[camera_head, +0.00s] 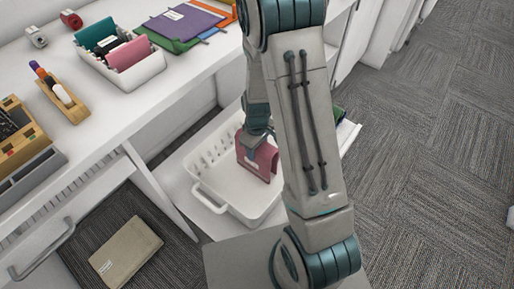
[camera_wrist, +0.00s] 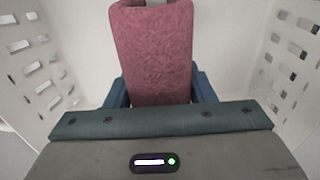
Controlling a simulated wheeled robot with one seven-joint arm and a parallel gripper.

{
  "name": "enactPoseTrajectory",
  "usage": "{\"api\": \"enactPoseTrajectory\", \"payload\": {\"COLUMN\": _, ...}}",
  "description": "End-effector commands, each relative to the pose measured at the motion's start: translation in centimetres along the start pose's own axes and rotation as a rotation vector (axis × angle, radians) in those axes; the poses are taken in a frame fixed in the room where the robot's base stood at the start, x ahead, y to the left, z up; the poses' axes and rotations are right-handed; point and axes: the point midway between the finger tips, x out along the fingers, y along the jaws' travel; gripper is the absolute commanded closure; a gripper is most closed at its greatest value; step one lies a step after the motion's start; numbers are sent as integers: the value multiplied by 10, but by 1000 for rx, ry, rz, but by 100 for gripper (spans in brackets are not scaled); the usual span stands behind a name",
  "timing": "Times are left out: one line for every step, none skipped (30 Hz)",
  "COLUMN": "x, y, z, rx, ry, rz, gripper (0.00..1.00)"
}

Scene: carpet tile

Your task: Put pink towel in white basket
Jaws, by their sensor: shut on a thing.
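The pink towel (camera_head: 259,160) is a folded, upright piece inside the white basket (camera_head: 210,195). My gripper (camera_head: 258,137) reaches down into the basket and is shut on the towel's upper part. In the wrist view the pink towel (camera_wrist: 155,50) stands between my blue fingers, with the perforated walls of the white basket (camera_wrist: 35,65) on both sides. The towel's lower edge appears close to the basket floor; I cannot tell whether it touches. My arm hides the basket's right side.
A white desk (camera_head: 150,95) at the left bears a white bin (camera_head: 140,75) with teal and pink items, folders (camera_head: 180,25) and a wooden pen holder (camera_head: 62,95). A tan box (camera_head: 126,250) lies on the carpet below. Open carpet (camera_head: 430,180) is at the right.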

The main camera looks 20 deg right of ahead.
Motion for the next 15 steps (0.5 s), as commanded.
{"api": "enactPoseTrajectory", "payload": {"x": -1, "y": 0, "z": 0, "rx": 0, "ry": 1, "rz": 1, "gripper": 80}}
{"api": "enactPoseTrajectory", "payload": {"x": -1, "y": 0, "z": 0, "rx": 0, "ry": 1, "rz": 1, "gripper": 80}}
{"api": "enactPoseTrajectory", "payload": {"x": -1, "y": 0, "z": 0, "rx": 0, "ry": 1, "rz": 0, "gripper": 80}}
{"api": "enactPoseTrajectory", "payload": {"x": -1, "y": 0, "z": 0, "rx": 0, "ry": 1, "rz": 0, "gripper": 80}}
{"api": "enactPoseTrajectory", "payload": {"x": 0, "y": 0, "z": 0, "rx": 0, "ry": 1, "rz": 0, "gripper": 80}}
{"api": "enactPoseTrajectory", "payload": {"x": 2, "y": 0, "z": 0, "rx": 0, "ry": 1, "rz": 0, "gripper": 80}}
{"api": "enactPoseTrajectory", "payload": {"x": 3, "y": 0, "z": 0, "rx": 0, "ry": 1, "rz": 0, "gripper": 80}}
{"api": "enactPoseTrajectory", "payload": {"x": 2, "y": 0, "z": 0, "rx": 0, "ry": 0, "rz": 0, "gripper": 45}}
{"api": "enactPoseTrajectory", "payload": {"x": 2, "y": 0, "z": 0, "rx": 0, "ry": 0, "rz": 0, "gripper": 34}}
{"api": "enactPoseTrajectory", "payload": {"x": 2, "y": 0, "z": 0, "rx": 0, "ry": 0, "rz": 0, "gripper": 29}}
{"api": "enactPoseTrajectory", "payload": {"x": 2, "y": 0, "z": 0, "rx": 0, "ry": 0, "rz": 0, "gripper": 29}}
{"api": "enactPoseTrajectory", "payload": {"x": 2, "y": 0, "z": 0, "rx": 0, "ry": 0, "rz": 0, "gripper": 29}}
{"api": "enactPoseTrajectory", "payload": {"x": 2, "y": 0, "z": 0, "rx": 0, "ry": 0, "rz": 0, "gripper": 29}}
{"api": "enactPoseTrajectory", "payload": {"x": 2, "y": 0, "z": 0, "rx": 0, "ry": 0, "rz": 0, "gripper": 29}}
{"api": "enactPoseTrajectory", "payload": {"x": 2, "y": 0, "z": 0, "rx": 0, "ry": 0, "rz": 0, "gripper": 29}}
